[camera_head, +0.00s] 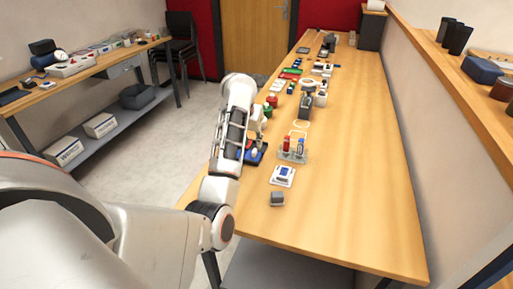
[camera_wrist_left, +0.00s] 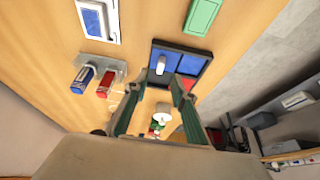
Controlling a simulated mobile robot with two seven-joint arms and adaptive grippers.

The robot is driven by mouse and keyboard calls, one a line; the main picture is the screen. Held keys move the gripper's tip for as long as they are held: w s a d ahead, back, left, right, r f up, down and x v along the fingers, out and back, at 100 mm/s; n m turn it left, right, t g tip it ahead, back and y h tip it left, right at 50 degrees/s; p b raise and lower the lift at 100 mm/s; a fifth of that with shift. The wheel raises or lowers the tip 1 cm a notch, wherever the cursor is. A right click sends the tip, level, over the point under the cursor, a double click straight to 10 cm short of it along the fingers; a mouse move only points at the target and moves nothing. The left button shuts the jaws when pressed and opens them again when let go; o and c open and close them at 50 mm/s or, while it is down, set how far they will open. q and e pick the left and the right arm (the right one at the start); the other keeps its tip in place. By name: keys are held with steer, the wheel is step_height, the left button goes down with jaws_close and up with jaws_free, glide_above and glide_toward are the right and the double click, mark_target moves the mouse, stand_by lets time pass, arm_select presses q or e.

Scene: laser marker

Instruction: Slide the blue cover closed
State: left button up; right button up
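A dark-framed box with blue panels (camera_wrist_left: 188,64), which looks like the one with the blue cover, lies on the table in the left wrist view. A white knob (camera_wrist_left: 160,65) stands on its left part. The box also shows in the head view (camera_head: 257,153), partly hidden behind my left arm. My left gripper (camera_wrist_left: 158,90) is open, its two green-padded fingers apart and pointing towards the box. The knob appears just beyond the gap between the fingertips. I cannot tell whether the fingers touch anything. My right gripper is not in view.
A clear stand with red and blue plugs (camera_head: 292,149) is right of the box. Several items line the table behind. The table's right side is clear.

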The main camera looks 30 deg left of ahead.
mark_target(253, 151)
arm_select(q)
steer(key=shift+x, duration=3.05)
jaws_close()
steer(key=shift+a, duration=0.15)
